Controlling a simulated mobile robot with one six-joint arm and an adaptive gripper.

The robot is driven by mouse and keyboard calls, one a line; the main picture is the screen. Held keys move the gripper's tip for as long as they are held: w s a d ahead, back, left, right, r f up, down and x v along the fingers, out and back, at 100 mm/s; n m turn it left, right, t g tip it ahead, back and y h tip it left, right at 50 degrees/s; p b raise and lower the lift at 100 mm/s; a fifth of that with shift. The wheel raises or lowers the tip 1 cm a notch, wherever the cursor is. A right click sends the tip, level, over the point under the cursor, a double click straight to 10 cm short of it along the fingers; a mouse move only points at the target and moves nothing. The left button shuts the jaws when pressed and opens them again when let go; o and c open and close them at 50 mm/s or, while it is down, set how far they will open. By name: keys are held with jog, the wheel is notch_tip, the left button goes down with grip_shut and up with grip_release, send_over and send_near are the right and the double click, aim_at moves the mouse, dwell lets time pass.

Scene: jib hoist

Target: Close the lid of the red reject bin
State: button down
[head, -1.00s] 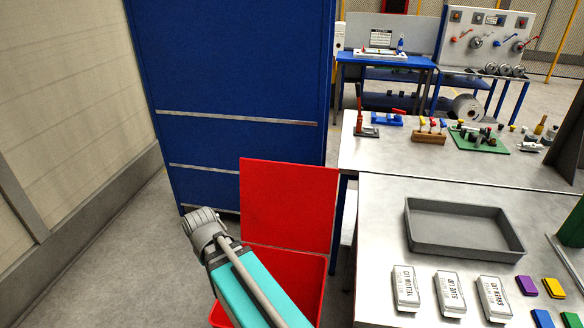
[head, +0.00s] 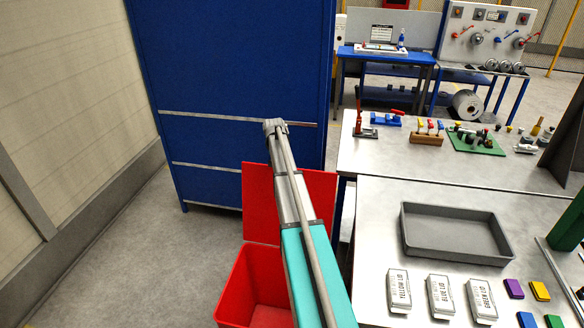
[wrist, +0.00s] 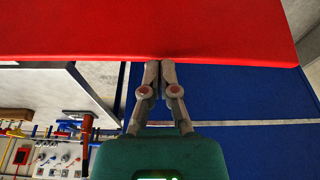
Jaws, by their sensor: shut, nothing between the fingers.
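The red reject bin (head: 238,285) stands open on the floor in the head view. Its red lid (head: 258,205) stands raised at the back, partly hidden by my arm. In the wrist view the lid (wrist: 150,25) fills the top as a wide red panel. My gripper (wrist: 160,65) is shut and empty, with its fingertips at the lid's edge in that view. I cannot tell whether they touch it. In the head view my arm reaches over the bin and past the lid's top; the fingers cannot be made out there.
A blue cabinet (head: 230,60) stands close behind the bin. A workbench (head: 375,225) is to the right, with a grey tray (head: 455,250) and white labelled boxes (head: 440,296). Open floor (head: 130,265) lies to the left, up to a wall.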

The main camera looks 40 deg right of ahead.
jog(key=w+d+r+m, duration=0.1)
jog(key=d, duration=0.7)
jog(key=shift+w+h+p, duration=0.2)
jog(key=shift+h+p, duration=0.1)
jog(key=shift+d, duration=0.1)
jog(key=b+x, duration=1)
jog(key=shift+s+a+r+p, duration=0.1)
jog(key=shift+s+a+p, duration=0.05)
jog(key=shift+s+a, duration=0.55)
jog(key=shift+s+a+r+p, duration=0.15)
jog(key=shift+s+a, duration=0.35)
jog(key=shift+a, duration=0.4)
